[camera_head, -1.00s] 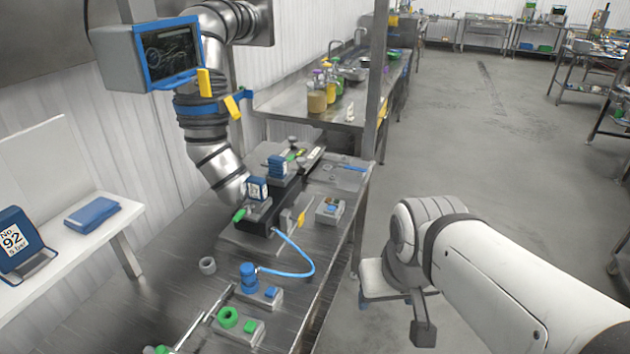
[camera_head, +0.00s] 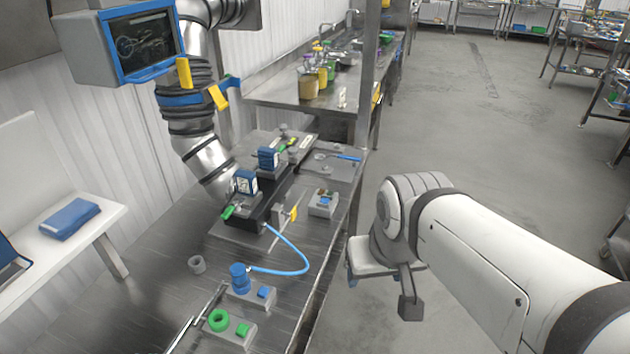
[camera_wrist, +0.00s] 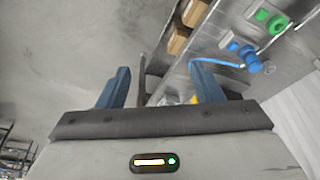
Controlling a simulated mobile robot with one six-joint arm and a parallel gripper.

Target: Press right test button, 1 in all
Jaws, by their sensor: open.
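Several small grey blocks with square buttons stand on the steel bench (camera_head: 175,265). One has a blue button (camera_head: 263,292) beside a blue round fitting (camera_head: 239,277). One has a green button (camera_head: 243,330) beside a green ring (camera_head: 219,320). A third, farther back, has a blue button (camera_head: 325,199). I cannot tell which is the right test button. In the wrist view, my gripper (camera_wrist: 160,68) is open and empty, its two blue fingers apart. It hangs over the floor to the right of the bench, touching no button. The green button (camera_wrist: 278,24) and blue button (camera_wrist: 247,52) show beyond it.
A blue hose (camera_head: 300,268) curves over the bench. A bench post (camera_head: 366,80) and a monitor (camera_head: 145,42) on a large duct stand behind. Cardboard boxes (camera_wrist: 180,40) sit under the bench in the wrist view. The floor (camera_head: 470,130) to the right is open.

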